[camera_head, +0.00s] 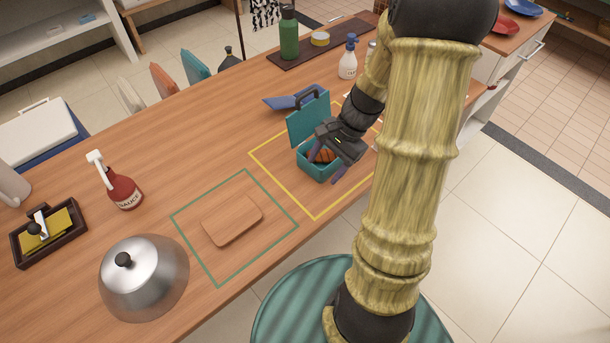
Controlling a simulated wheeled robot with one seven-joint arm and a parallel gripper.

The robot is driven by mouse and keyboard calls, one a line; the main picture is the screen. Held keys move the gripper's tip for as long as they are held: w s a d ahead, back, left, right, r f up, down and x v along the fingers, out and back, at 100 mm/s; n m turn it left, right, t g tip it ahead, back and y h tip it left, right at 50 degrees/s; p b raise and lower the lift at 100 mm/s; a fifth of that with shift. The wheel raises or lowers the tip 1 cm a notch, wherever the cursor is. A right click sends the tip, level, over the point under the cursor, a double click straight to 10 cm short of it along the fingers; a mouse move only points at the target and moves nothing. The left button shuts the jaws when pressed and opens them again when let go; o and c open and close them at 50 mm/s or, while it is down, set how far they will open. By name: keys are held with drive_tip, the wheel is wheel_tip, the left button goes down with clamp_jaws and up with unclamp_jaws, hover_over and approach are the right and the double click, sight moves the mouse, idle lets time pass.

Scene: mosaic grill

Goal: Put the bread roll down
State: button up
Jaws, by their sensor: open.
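A small orange-brown thing, which looks like the bread roll (323,156), lies inside the open teal box (319,172), partly hidden by my gripper and the box wall. The teal box stands within the yellow outline, with its lid (307,119) tilted up at the back. My gripper (326,166) is open, with its fingers at the box, one on each side of the opening. I cannot tell whether the fingers touch the roll.
A wooden board (233,221) lies inside the green outline, left of the box. A metal dome (144,277), a red sauce bottle (122,186) and a dark tray (47,258) stand further left.

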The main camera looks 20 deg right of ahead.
drive_tip(key=s+a+r+n+t+h, duration=0.2)
drive_tip(key=s+a+r+n+h, duration=0.2)
drive_tip(key=a+n, duration=0.4)
drive_tip(key=s+r+n, duration=0.1)
drive_tip(key=n, duration=0.3)
drive_tip(key=shift+s+r+n+t+h, duration=0.25)
drive_tip(key=shift+s+n+t+h, duration=0.05)
drive_tip(key=shift+s+h, duration=0.1)
